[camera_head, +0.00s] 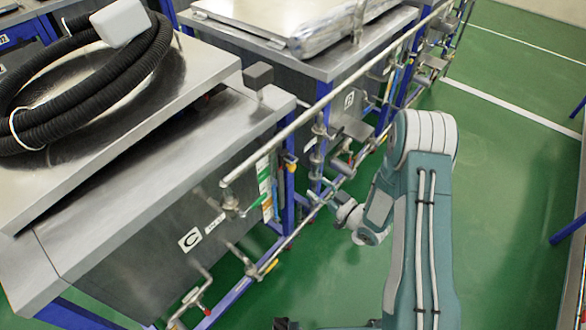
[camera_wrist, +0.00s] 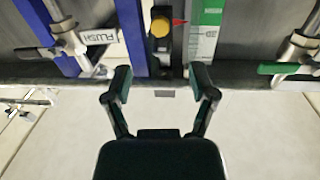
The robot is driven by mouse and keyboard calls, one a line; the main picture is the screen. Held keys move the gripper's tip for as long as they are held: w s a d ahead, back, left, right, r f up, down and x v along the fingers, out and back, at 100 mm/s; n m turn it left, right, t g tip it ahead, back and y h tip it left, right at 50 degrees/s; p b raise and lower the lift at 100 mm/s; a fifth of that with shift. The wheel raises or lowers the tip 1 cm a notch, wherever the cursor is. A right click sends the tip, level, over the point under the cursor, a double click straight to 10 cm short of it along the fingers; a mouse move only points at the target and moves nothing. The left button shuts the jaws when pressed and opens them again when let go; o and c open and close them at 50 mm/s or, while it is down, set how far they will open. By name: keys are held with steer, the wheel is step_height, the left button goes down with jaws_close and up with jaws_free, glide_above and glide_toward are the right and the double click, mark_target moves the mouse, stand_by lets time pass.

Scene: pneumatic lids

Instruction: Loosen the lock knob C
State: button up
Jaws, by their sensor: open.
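A yellow knob (camera_wrist: 160,27) sits on a dark bracket at the top centre of the wrist view, beside a red pointer and a green-and-white scale (camera_wrist: 206,38). It appears to be the lock knob, but no letter shows on it there. My gripper (camera_wrist: 162,82) is open and empty, its two fingers apart below the knob in that view and not touching it. In the head view my arm reaches left toward the pipes, and the gripper there is small and partly lost among them. The steel tank (camera_head: 130,255) at the left carries a label C (camera_head: 190,239).
A horizontal pipe (camera_wrist: 60,80) crosses the wrist view near the fingertips. A valve marked FLUSH (camera_wrist: 68,38) stands left of the knob and a green-handled valve (camera_wrist: 285,68) right. A long rail (camera_head: 290,130) runs past the tanks. Green floor (camera_head: 510,150) is open at right.

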mark_target(294, 169)
steer(key=x, duration=1)
steer(key=shift+w+a, duration=0.25)
jaws_close()
